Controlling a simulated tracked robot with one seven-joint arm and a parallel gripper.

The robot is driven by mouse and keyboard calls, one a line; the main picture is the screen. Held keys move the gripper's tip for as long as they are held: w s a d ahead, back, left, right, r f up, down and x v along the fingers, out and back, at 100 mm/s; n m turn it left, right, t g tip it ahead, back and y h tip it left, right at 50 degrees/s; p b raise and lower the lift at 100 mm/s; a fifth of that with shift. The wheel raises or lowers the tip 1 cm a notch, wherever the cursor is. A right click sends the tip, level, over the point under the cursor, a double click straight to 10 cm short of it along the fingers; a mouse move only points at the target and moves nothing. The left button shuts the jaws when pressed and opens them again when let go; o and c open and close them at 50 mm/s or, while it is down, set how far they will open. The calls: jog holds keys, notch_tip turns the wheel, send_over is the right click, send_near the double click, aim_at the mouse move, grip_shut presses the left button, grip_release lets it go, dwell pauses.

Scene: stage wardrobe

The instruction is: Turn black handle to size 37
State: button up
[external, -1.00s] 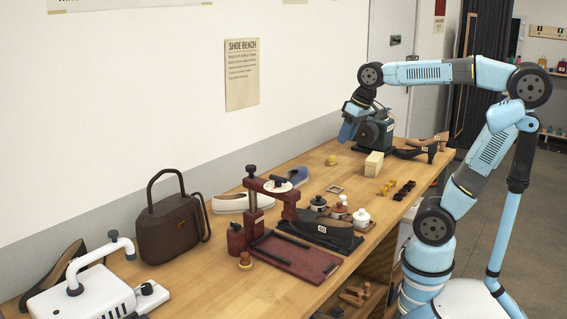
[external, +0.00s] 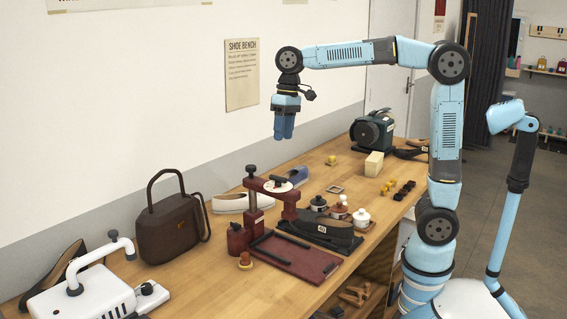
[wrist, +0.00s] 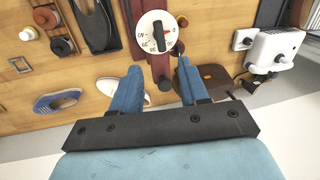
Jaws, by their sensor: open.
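The black handle (wrist: 159,36) sits across a round white dial (wrist: 146,27) with printed numbers, on a dark red shoe press (wrist: 163,68). In the external view the black handle (external: 282,179) shows on top of the press arm. The numbers are small; 40 and 39 seem to be at the dial's left, and I cannot tell which size the handle points to. My gripper (external: 284,136) is open and empty, fingers pointing down, well above the bench and clear of the handle. In the wrist view its two fingers (wrist: 160,77) lie apart, with the dial beyond them.
A brown handbag (external: 173,228) and a white machine (external: 85,293) stand left of the press. A black shoe (external: 325,233), small lidded pots (external: 340,211) and a red tray (external: 295,258) are close to it. A green machine (external: 373,132) is at the far end. The air around my gripper is clear.

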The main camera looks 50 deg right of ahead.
aim_at(278, 181)
jog(key=f, duration=0.4)
jog(key=a+f, duration=0.1)
jog(key=f, duration=0.3)
jog(key=a+f, duration=0.1)
jog(key=f, duration=0.3)
jog(key=shift+s+a+f, duration=0.15)
jog(key=shift+a+f, duration=0.05)
jog(key=shift+f, duration=0.05)
jog(key=shift+c, duration=0.4)
grip_shut()
